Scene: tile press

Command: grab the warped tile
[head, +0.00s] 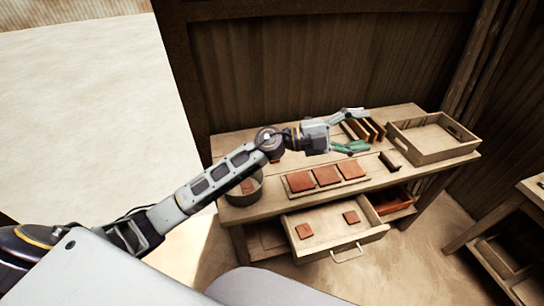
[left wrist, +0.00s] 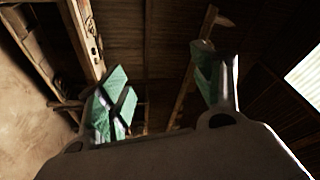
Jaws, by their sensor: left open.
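Three reddish tiles lie in a row on a board (head: 327,189) at the front of the bench: a left one (head: 300,182), a middle one (head: 326,175) and a right one (head: 351,169). Two more, a left drawer tile (head: 304,231) and a right drawer tile (head: 351,217), lie in the open drawer. I cannot tell which tile is warped. My left gripper (head: 355,131) is open above the bench, behind the row, near tiles standing on edge (head: 376,129). In the left wrist view the left gripper's green-padded fingers (left wrist: 165,88) are apart with nothing between them. My right gripper is not in view.
An empty-looking wooden tray (head: 470,146) stands at the bench's right end. A round bin (head: 240,197) holding a tile is at the left end. A small dark block (head: 390,163) sits near the tray. The open drawer (head: 345,239) juts out in front.

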